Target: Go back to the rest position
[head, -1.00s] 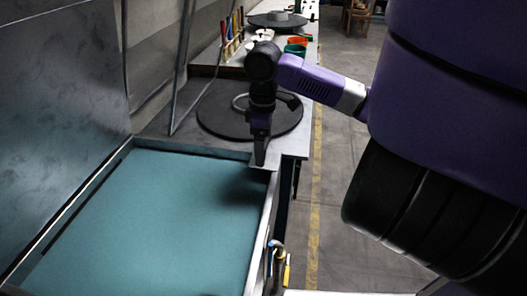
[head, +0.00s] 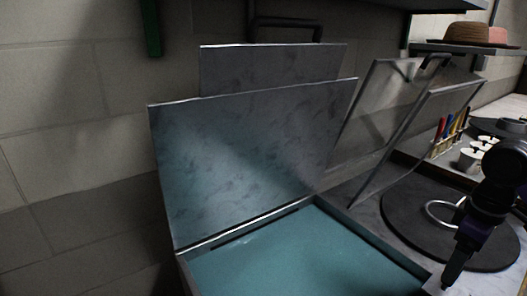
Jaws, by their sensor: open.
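My gripper (head: 453,276) shows at the lower right in the head view, pointing down and empty. It is over the near right corner of an open press, in front of a round black disc. The press has a flat teal bed (head: 300,258) with a grey rim. Its metal lid (head: 245,160) stands raised at the back of the bed. The gap between my fingertips is hard to make out from this side. The lower part of the bed is cut off by the picture's edge.
The black disc (head: 402,217) with a metal ring lies on the bench. A tilted clear framed panel (head: 385,105) stands behind it. Coloured-handled tools (head: 448,130) and white cups (head: 468,158) are farther right. A brown hat (head: 458,33) sits on a wall shelf.

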